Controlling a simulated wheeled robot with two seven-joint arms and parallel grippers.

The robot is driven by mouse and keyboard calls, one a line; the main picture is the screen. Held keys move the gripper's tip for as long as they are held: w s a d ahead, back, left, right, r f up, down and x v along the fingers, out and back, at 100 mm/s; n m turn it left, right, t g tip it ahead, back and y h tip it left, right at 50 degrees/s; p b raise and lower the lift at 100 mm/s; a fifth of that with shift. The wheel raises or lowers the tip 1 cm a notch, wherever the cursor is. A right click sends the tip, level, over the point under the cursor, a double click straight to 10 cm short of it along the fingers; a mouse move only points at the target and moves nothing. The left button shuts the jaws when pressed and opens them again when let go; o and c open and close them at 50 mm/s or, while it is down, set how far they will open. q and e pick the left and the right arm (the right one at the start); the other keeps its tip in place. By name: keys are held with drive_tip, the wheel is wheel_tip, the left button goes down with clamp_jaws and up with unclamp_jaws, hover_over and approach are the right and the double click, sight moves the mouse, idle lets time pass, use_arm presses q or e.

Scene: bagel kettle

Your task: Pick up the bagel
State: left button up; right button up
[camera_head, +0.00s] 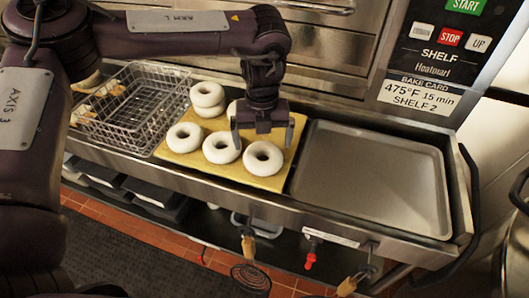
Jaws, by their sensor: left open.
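Several pale, ring-shaped bagels sit on a yellow board (180,155). One bagel (185,137) is at the left, one (221,147) in the middle and one (263,158) at the front right. Two more bagels (208,95) are at the back, one seemingly on top of the other. Another bagel (232,108) is partly hidden behind my left gripper. My left gripper (262,143) points down over the board, open, with its fingers above and between the middle and front-right bagels. I cannot tell whether it touches them. My right gripper is not in view.
A wire basket (133,100) with some bread-like pieces stands left of the board. An empty metal tray (375,180) lies to its right. An oven with a control panel (440,45) rises behind. Valves with red and wooden handles (310,260) stick out at the front.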

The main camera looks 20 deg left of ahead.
use_arm(q)
wheel_tip(320, 180, down, 4)
drive_tip(key=shift+s+d+r+p, duration=0.1)
drive_tip(key=shift+r+p, duration=0.05)
drive_tip(key=shift+p, duration=0.7)
drive_tip(key=shift+f, duration=0.8)
drive_tip(key=c, duration=0.6)
drive_tip(key=shift+r, duration=0.1)
drive_tip(key=shift+c, duration=0.4)
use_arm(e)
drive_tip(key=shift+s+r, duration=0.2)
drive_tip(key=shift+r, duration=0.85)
use_arm(q)
drive_tip(key=shift+r, duration=0.1)
drive_tip(key=shift+r, duration=0.65)
wheel_tip(320, 180, up, 11)
drive_tip(key=b, duration=0.2)
wheel_tip(320, 180, up, 8)
drive_tip(key=f, duration=0.1)
hover_over(263, 148)
drive_tip(key=s, duration=0.2)
drive_tip(key=shift+d+r+p, duration=0.25)
drive_tip(key=shift+d+p, duration=0.05)
drive_tip(key=shift+p, duration=0.1)
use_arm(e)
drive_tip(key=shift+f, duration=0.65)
